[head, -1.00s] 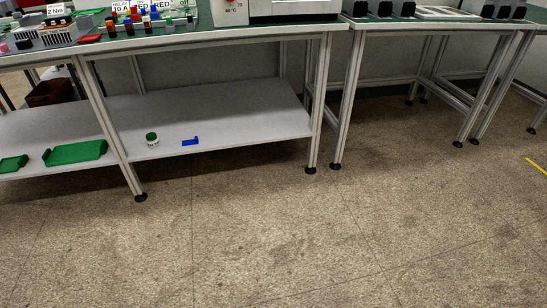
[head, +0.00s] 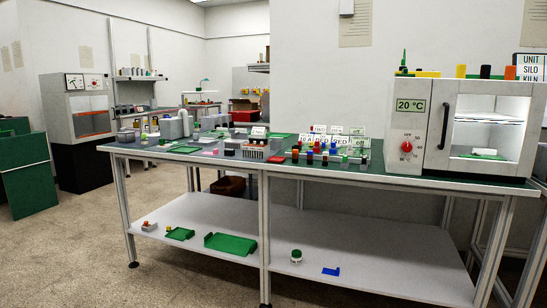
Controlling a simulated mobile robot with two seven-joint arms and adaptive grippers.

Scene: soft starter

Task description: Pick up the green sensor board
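No piece in view can be surely told as the green sensor board. Green flat pieces lie on the workbench top, one at the left (head: 184,150) and others farther back, too small to make out. On the lower shelf lie a larger green tray-like piece (head: 230,243) and a smaller green piece (head: 180,234). Neither of my grippers is in view.
The workbench (head: 350,173) holds several small coloured parts and label cards. A white oven (head: 465,128) reading 20 °C stands at its right. The lower shelf (head: 370,250) holds a small round container (head: 296,256) and a blue piece (head: 331,271). Floor at front left is clear.

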